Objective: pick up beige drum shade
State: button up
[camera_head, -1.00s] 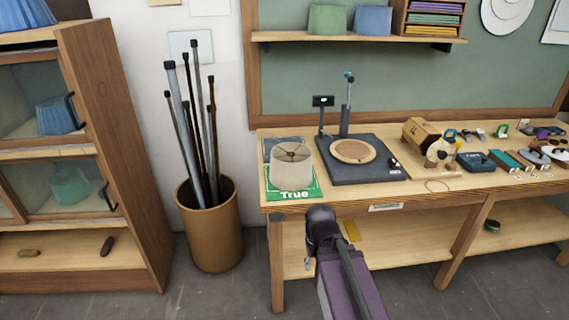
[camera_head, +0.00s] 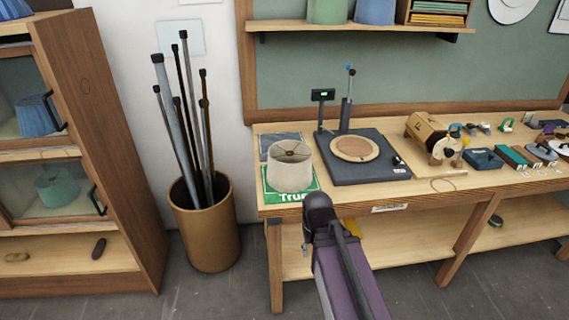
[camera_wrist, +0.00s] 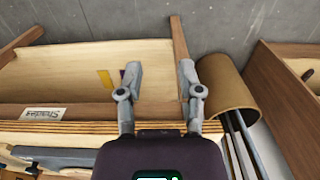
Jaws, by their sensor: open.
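The beige drum shade (camera_head: 290,168) stands upright on a green mat (camera_head: 290,198) marked "True" at the left front corner of the workbench. My arm reaches up from below, its end in front of the bench edge, below and to the right of the shade. In the wrist view my gripper (camera_wrist: 158,75) is open and empty, its two fingers apart over the bench's front edge and lower shelf. The shade does not show in the wrist view. In the head view the fingers are hidden behind my wrist.
A dark turntable base (camera_head: 360,165) stands right of the shade, with a thin post and small display behind. Tools and parts fill the bench's right side. A bin of tall rods (camera_head: 208,235) and a wooden cabinet (camera_head: 110,150) stand left. Floor before the bench is clear.

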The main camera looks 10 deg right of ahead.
jog(key=shift+w+d, duration=0.25)
jog(key=shift+d, duration=0.05)
jog(key=shift+w+d, duration=0.1)
jog(key=shift+d, duration=0.05)
jog(key=w+d+r+n+t+y+p, duration=0.1)
jog(key=w+r+t+y, duration=0.15)
jog(key=w, duration=0.55)
jog(key=w+d+r+n+t+y, duration=0.1)
jog(key=w+d+r+n+t, duration=0.15)
jog(key=w, duration=0.55)
jog(key=w+d+r+n+t+y+p, duration=0.1)
jog(key=w+r+t+y, duration=0.15)
jog(key=w, duration=0.45)
jog(key=w+d+r+t+h, duration=0.1)
jog(key=w+d+r+t, duration=0.4)
jog(key=w+d+r, duration=0.1)
jog(key=shift+w+d, duration=0.55)
jog(key=shift+w, duration=0.3)
jog(key=shift+f, duration=0.1)
jog(key=b+x, duration=0.3)
jog(key=x, duration=0.5)
jog(key=shift+w, duration=0.3)
